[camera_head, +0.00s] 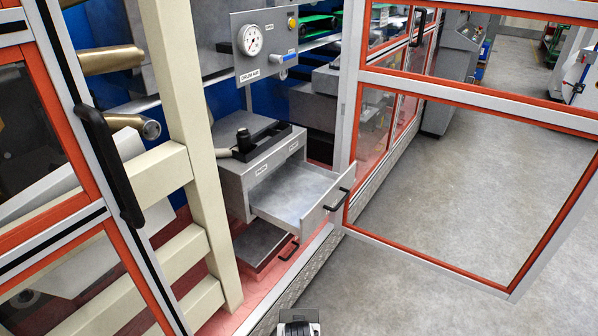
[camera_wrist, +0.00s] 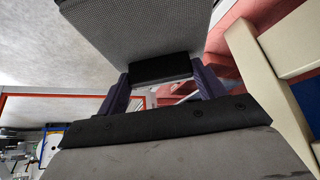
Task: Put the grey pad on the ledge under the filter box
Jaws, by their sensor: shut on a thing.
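In the wrist view the grey pad (camera_wrist: 140,32), with a fine mesh-like face and a black block at its near end, is between the two dark fingers of my gripper (camera_wrist: 165,78). The gripper is shut on it. In the head view a grey box (camera_head: 235,180) with small labels stands in the open machine bay, its drawer (camera_head: 292,200) pulled out. I cannot read which label names the filter box. Below the drawer, a dark flat box (camera_head: 262,243) with a black handle rests on the reddish ledge (camera_head: 250,288). The pad does not clearly show in the head view.
A cream post and rail frame (camera_head: 180,120) stands left of the box. An orange-edged door (camera_head: 470,110) is swung open at the right, and another (camera_head: 75,130) stands at the left. A gauge panel (camera_head: 262,45) hangs above. The floor (camera_head: 430,270) at the right is clear.

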